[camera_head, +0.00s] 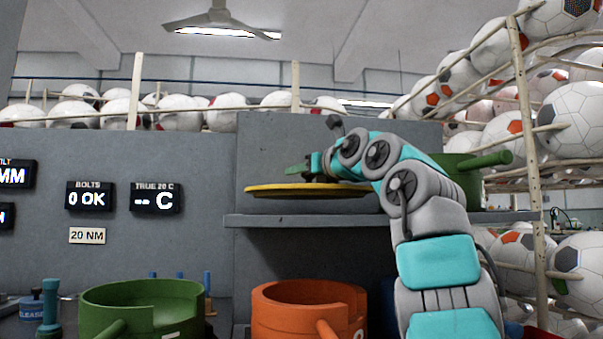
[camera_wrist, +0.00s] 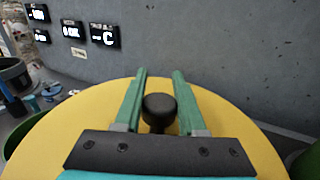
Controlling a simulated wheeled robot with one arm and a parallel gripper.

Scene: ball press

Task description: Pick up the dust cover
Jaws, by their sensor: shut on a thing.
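The dust cover (camera_head: 320,189) is a flat yellow disc. In the wrist view the yellow disc (camera_wrist: 62,138) fills the lower part, with a black round knob (camera_wrist: 159,107) at its middle. My gripper (camera_head: 300,170) has its two green fingers on either side of that knob, and in the wrist view the fingers (camera_wrist: 160,73) point toward the grey wall. My gripper is shut on the knob. The disc is roughly level and a gap shows between it and the grey shelf (camera_head: 290,220) below. My wrist hides part of the disc's right side in the head view.
A green pot (camera_head: 470,172) stands on the shelf to the right. Below are a green open ring housing (camera_head: 140,300) and an orange one (camera_head: 300,310). A grey panel with displays (camera_head: 90,197) is at left. Racks of balls (camera_head: 580,110) stand at right.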

